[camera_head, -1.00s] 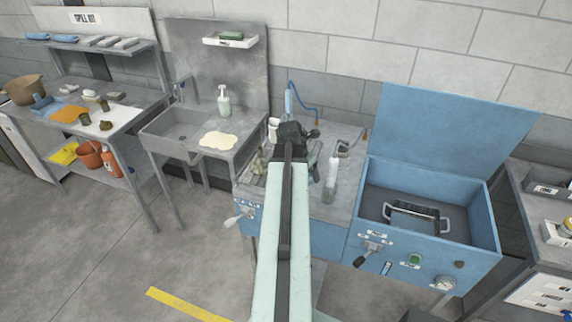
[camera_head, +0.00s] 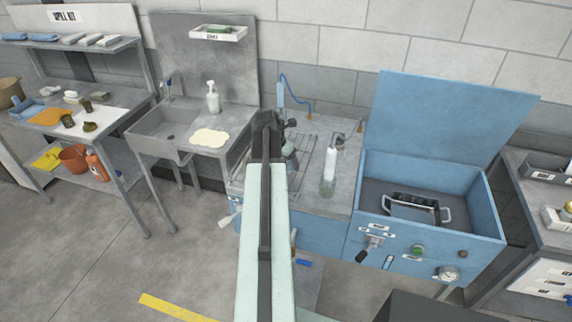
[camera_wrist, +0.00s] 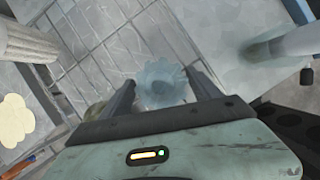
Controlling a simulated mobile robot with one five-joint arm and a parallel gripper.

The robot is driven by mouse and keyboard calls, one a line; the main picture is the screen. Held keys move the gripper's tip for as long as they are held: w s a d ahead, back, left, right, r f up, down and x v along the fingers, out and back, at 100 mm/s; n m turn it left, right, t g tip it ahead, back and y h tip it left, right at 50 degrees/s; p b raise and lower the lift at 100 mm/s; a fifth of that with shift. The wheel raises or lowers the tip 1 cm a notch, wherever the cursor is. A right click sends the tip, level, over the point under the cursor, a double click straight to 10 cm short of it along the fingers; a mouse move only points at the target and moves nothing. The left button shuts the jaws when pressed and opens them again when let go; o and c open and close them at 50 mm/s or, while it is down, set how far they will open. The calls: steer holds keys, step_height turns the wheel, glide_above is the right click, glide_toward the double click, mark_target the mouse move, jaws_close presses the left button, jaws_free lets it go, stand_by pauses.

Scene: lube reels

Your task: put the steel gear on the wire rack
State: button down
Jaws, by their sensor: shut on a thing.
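The steel gear (camera_wrist: 162,86), pale blue-grey and toothed, sits between the two fingers of my gripper (camera_wrist: 161,80) in the wrist view. My gripper is shut on it. The wire rack (camera_wrist: 92,42) shows as a grid of thin bars ahead and to the left of the gear. In the head view, the wire rack (camera_head: 308,142) lies on the grey worktop left of the blue box, partly hidden by my arm. My fingers and the gear are not clear there. I cannot tell how high the gear is above the surface.
A clear bottle (camera_head: 328,172) stands right of the rack. The open blue box (camera_head: 470,205) holds a handled basket (camera_head: 415,208). A sink (camera_head: 165,128) with a cream patch (camera_head: 209,137) beside it is at left. In the wrist view, an olive object (camera_wrist: 95,112) is partly hidden by the left finger.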

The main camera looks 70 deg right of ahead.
steer(key=shift+c, duration=0.7)
jaws_free()
steer(key=shift+s, duration=0.1)
steer(key=shift+r, duration=0.1)
steer(key=p+v, duration=1.1)
steer(key=v, duration=0.1)
